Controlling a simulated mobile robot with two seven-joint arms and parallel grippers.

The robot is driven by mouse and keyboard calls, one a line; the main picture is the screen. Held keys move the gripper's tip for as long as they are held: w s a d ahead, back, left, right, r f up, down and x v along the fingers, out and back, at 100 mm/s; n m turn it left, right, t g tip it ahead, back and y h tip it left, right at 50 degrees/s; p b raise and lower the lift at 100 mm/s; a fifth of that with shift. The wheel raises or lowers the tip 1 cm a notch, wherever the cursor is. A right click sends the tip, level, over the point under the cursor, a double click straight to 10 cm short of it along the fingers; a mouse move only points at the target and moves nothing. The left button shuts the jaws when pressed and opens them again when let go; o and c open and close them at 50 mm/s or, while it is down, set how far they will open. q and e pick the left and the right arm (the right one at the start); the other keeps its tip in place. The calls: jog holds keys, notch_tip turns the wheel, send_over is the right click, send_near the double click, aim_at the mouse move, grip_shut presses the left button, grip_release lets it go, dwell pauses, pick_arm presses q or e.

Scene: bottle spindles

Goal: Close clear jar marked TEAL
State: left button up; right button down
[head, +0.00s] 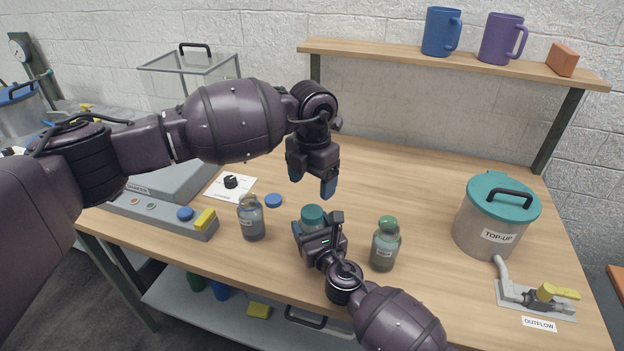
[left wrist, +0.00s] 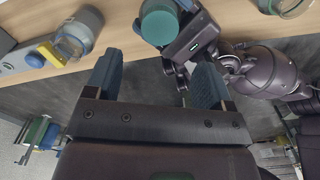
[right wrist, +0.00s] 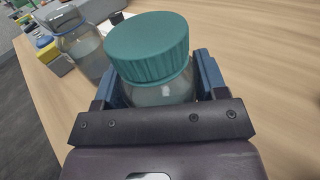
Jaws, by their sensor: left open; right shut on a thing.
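A clear jar (right wrist: 160,92) stands between the fingers of my right gripper (head: 317,228), which is shut on its body. A ribbed teal lid (right wrist: 148,45) sits on its mouth; it also shows in the head view (head: 312,215) and left wrist view (left wrist: 160,22). Whether the lid is fully tightened, I cannot tell. The jar's label is hidden. My left gripper (head: 312,182) is open and empty, pointing down above and slightly behind the teal lid, apart from it.
A lidless clear jar (head: 251,220) stands left, with a blue lid (head: 273,200) lying behind it. A green-capped jar (head: 385,245) stands right of my right gripper. A TOP-UP pot (head: 487,225) and an outflow valve (head: 537,297) are far right. The table's back middle is clear.

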aim_at(312, 211)
pick_arm(q)
jog(key=shift+f, duration=0.15)
jog(key=shift+f, duration=3.9)
jog(key=shift+c, duration=0.2)
jog(key=c, duration=0.9)
jog(key=o, duration=1)
jog(key=shift+o, duration=0.2)
jog(key=shift+r, duration=0.15)
notch_tip(312, 211, up, 12)
